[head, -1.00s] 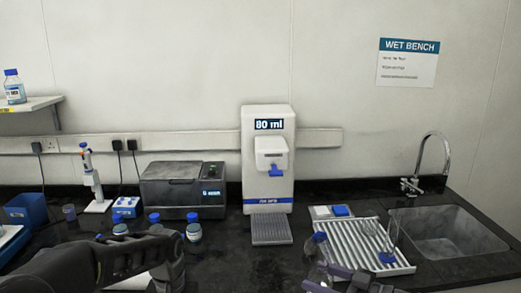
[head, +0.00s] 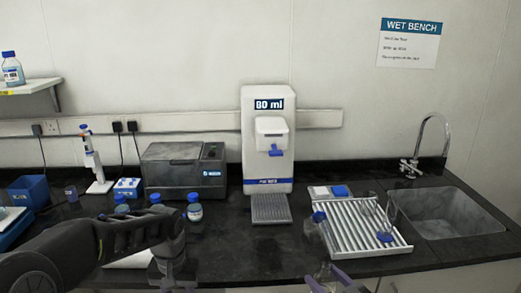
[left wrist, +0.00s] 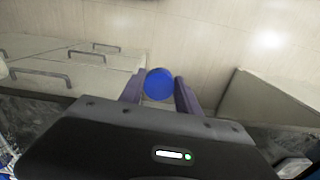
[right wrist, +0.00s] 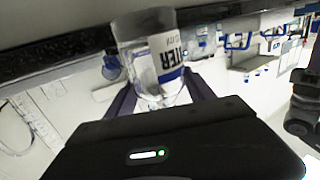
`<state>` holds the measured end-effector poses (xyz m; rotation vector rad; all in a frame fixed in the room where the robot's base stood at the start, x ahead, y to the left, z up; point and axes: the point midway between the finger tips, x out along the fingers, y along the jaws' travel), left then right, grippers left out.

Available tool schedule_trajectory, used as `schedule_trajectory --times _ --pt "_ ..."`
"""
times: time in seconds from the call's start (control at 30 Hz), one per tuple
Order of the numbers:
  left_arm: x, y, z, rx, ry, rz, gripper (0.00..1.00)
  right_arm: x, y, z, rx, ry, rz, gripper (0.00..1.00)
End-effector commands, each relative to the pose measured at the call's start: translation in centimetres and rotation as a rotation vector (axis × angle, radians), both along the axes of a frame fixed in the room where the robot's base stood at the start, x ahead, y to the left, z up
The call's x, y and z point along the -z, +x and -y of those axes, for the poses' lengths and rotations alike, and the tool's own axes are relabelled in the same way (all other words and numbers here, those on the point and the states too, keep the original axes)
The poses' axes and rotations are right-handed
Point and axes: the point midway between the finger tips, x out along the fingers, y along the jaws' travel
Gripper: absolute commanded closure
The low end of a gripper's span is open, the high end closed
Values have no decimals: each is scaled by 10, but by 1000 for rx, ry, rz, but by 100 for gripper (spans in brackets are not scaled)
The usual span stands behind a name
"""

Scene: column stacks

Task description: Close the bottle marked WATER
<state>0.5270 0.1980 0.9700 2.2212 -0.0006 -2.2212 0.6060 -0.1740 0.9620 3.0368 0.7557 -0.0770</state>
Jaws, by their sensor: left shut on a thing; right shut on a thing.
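My right gripper (head: 335,281) is shut on a clear bottle (head: 324,271), low in the head view in front of the bench. In the right wrist view the bottle (right wrist: 148,50) stands between the fingers, with a white label on which the letters TER show. I cannot make out its mouth clearly. My left gripper (left wrist: 159,92) is shut on a blue round cap (left wrist: 159,83), seen face-on between its fingers in the left wrist view. In the head view the left arm reaches in from the left; its fingertips and the cap are not clear there.
A ribbed drying rack (head: 362,226) with glassware lies right of the dispenser (head: 268,140), beside the sink (head: 445,212). Blue-capped bottles (head: 194,209) stand on the bench at left, close behind my left arm.

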Motion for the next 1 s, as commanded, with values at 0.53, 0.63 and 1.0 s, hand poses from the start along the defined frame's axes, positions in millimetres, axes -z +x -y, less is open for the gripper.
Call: schedule_trajectory --times 0.53,0.63,1.0 --pt "0 0 0 0 0 0 98 -62 -5 23 393 -11 12 100" --pt "0 0 0 0 0 0 98 -82 -11 25 442 -9 12 100" --pt "0 0 0 0 0 0 98 -112 -23 25 489 0 3 100"
